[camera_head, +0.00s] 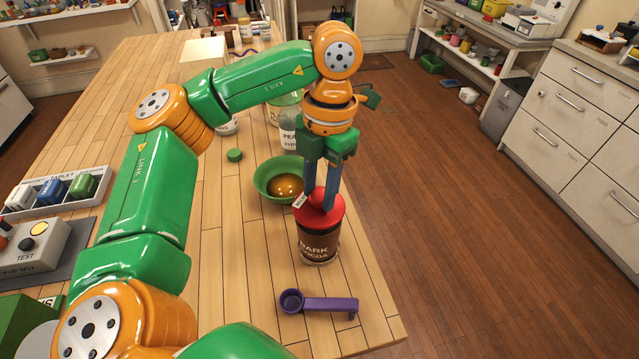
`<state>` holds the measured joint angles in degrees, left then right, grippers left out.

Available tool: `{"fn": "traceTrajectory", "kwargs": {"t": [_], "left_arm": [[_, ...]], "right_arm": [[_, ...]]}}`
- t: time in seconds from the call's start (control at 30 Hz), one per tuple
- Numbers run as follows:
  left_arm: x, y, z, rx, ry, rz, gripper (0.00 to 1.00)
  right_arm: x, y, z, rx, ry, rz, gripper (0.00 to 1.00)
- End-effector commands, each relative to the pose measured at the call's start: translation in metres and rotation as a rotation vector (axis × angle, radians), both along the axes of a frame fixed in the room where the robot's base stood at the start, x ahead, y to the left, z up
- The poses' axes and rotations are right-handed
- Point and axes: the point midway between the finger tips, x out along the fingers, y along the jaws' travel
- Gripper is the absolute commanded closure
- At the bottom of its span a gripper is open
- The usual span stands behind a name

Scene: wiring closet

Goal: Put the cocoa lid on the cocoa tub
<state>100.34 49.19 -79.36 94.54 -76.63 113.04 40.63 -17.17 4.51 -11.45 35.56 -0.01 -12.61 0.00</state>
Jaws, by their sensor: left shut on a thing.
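The cocoa tub (318,245), a dark brown container labelled "DARK COCOA", stands upright near the right edge of the wooden table. The red cocoa lid (331,215) is right over its mouth and hides it. I cannot tell whether the lid is seated or held slightly above the rim. My left gripper (321,203) comes down from above, its blue fingers shut on the top of the lid. My right gripper is not in view.
A green bowl (266,181) with amber liquid stands just behind and left of the tub. A purple scoop (325,303) lies in front. A bottle (288,138) and a small green cap (235,155) are farther back. The table's right edge is close to the tub.

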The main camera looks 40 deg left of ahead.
Motion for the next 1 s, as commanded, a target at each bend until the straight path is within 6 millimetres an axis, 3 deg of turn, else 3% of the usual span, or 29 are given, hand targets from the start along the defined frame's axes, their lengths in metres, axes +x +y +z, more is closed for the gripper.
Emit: {"fn": "traceTrajectory", "kwargs": {"t": [1.0], "left_arm": [[0.0,0.0002,-0.0125,0.001,0.0,0.001,1.0]], "right_arm": [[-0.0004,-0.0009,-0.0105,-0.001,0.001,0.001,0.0]]}}
